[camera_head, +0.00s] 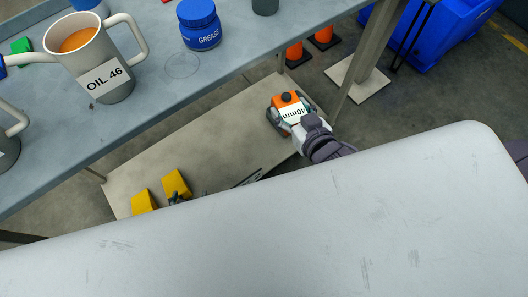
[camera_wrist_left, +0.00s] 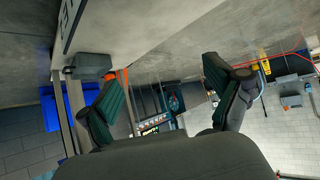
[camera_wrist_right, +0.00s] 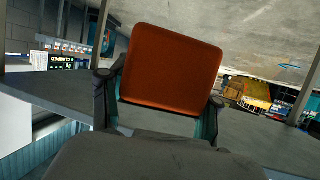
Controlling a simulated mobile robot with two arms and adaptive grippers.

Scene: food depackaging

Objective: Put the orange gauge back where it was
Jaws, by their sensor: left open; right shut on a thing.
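The orange gauge (camera_head: 286,101), a block with a black knob and a white "40mm" label, shows in the head view over the right end of the lower shelf (camera_head: 215,140). My right gripper (camera_head: 290,113) is shut on it. In the right wrist view the gauge's flat orange face (camera_wrist_right: 175,70) sits between the fingers. I cannot tell whether it touches the shelf. My left gripper (camera_wrist_left: 160,70) is open and empty in the left wrist view. In the head view only dark parts of it seem to show beside two yellow blocks (camera_head: 177,184), mostly hidden by the white surface.
The grey table (camera_head: 150,100) above the shelf holds an "OIL 46" jug (camera_head: 98,75) and a blue grease jar (camera_head: 199,25). A table leg (camera_head: 360,60) stands right of the gauge. Orange cones (camera_head: 295,53) and a blue bin (camera_head: 445,30) are behind.

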